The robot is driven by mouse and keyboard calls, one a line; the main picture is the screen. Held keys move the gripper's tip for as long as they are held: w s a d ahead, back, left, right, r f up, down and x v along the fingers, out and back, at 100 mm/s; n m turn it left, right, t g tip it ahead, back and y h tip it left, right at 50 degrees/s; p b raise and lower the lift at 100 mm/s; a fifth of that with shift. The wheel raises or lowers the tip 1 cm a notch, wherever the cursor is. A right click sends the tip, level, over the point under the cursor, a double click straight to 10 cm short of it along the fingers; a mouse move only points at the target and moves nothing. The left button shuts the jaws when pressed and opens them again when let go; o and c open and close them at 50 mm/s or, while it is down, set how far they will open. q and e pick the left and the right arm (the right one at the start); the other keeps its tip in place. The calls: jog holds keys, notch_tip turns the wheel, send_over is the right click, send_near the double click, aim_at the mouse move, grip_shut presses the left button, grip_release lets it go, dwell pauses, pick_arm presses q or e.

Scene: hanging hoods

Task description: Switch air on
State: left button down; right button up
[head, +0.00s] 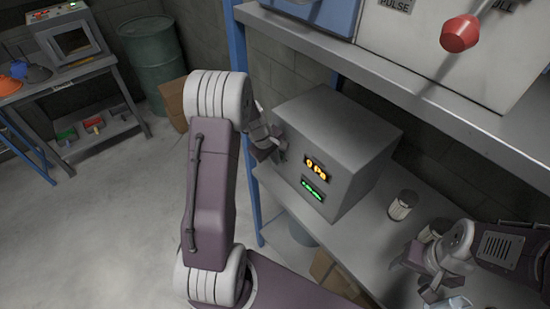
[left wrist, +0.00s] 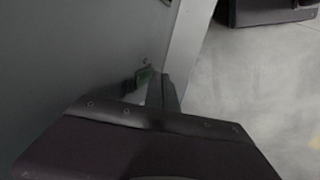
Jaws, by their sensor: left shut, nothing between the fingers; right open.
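A grey box (head: 335,150) stands on the shelf, with an orange display reading about "0 Pa" (head: 317,168) and a green display (head: 312,190) on its front. My left gripper (head: 272,148) is shut and empty, close to the left end of the box. My right gripper (head: 425,278) is open, low at the right.
Two jars, one at the middle right (head: 402,204) and one near my right arm (head: 434,230), stand on the shelf. A clear glass (head: 460,302) is beside my right gripper. A blue post (head: 240,60) and an upper shelf edge (head: 400,80) border the box. Open floor (head: 90,240) lies left.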

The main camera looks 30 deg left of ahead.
jog(key=shift+s, duration=0.1)
jog(key=shift+r, duration=0.15)
jog(key=shift+a+r+p, duration=0.1)
jog(key=shift+r+p, duration=0.55)
jog(key=shift+p, duration=0.1)
